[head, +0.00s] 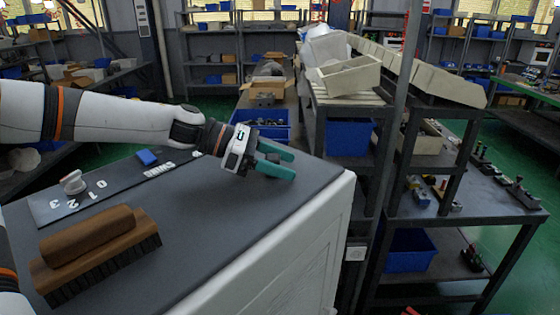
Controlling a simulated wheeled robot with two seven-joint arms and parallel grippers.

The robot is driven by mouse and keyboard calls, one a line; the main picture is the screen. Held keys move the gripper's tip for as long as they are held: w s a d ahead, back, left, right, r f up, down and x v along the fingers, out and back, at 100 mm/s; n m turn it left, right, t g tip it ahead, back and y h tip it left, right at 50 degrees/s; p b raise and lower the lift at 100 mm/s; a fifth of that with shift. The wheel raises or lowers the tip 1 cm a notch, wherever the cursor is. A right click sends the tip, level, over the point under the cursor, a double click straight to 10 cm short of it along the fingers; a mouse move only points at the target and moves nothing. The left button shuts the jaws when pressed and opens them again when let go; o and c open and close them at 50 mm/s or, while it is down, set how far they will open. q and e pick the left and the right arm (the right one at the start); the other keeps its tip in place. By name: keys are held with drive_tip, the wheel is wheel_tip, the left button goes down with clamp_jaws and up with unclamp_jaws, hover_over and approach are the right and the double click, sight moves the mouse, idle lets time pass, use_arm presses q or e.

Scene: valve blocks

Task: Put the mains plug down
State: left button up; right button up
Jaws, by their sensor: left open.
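My left gripper (289,164) reaches in from the left over the right part of the grey worktop (215,215). Its two green fingers are apart, with a narrow gap between them. I cannot make out a mains plug in or beside the fingers; the hand may hide it. My right gripper is not in view.
A wooden brush with dark bristles (95,253) lies at the front left of the worktop. A blue bin (262,124) stands behind the worktop. Dark shelving stands right of the white cabinet edge (290,255). The worktop's front middle is clear.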

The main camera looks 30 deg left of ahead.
use_arm(q)
drive_tip(key=shift+r+p, duration=0.9)
drive_tip(key=shift+p, duration=0.25)
drive_tip(key=p+v, duration=0.4)
drive_tip(key=v, duration=0.7)
drive_tip(key=shift+f, duration=0.15)
drive_tip(key=shift+s+a, duration=0.15)
drive_tip(key=shift+a, duration=0.2)
drive_tip(key=shift+f, duration=0.1)
